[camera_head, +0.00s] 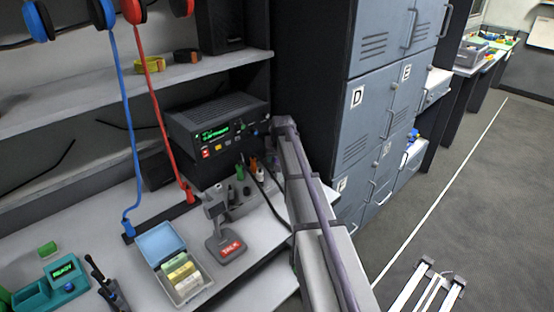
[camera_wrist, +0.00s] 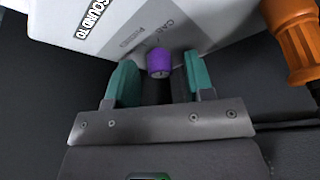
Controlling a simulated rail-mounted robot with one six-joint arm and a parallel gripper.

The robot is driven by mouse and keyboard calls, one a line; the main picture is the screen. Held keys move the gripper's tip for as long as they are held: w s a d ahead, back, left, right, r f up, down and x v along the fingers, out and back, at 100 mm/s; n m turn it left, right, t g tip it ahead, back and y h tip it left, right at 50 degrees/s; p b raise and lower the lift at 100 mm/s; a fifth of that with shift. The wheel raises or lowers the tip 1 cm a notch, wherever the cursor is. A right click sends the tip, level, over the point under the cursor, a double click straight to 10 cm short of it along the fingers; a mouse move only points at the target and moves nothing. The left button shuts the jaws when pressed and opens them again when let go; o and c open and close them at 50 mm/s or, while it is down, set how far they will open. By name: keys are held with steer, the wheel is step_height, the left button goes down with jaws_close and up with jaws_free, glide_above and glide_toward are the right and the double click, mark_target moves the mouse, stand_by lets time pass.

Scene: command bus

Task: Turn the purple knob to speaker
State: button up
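The purple knob (camera_wrist: 159,63) shows in the wrist view on a pale panel (camera_wrist: 65,14) with printed labels; one reads "SOUND TO", and another, partly shaded, is hard to read. My gripper (camera_wrist: 160,78) has teal fingers, one on each side of the knob. The fingers are apart, with a visible gap between each finger and the knob. I cannot tell how far the fingertips are from the panel. In the head view my arm crosses the middle, and I cannot make out the knob or the fingertips there.
An orange handle-like part (camera_wrist: 295,40) stands close to the right finger. Grey lockers (camera_head: 370,110) stand to the right.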

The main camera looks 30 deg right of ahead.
steer(key=c, duration=0.8)
steer(key=shift+c, duration=0.2)
steer(key=shift+n, duration=0.3)
steer(key=n+y, duration=0.2)
steer(key=n, duration=0.2)
steer(key=shift+d, duration=0.2)
steer(key=n+y, duration=0.1)
steer(key=n, duration=0.3)
steer(key=shift+w+n+g+y, duration=0.1)
steer(key=shift+n+g+y, duration=0.2)
steer(key=shift+n+y, duration=0.1)
steer(key=n+g+y, duration=0.1)
steer(key=n, duration=0.3)
steer(key=shift+w+d, duration=0.1)
steer(key=shift+d, duration=0.05)
steer(key=shift+n+g+y, duration=0.3)
steer(key=shift+n+g, duration=0.6)
steer(key=shift+n, duration=1.3)
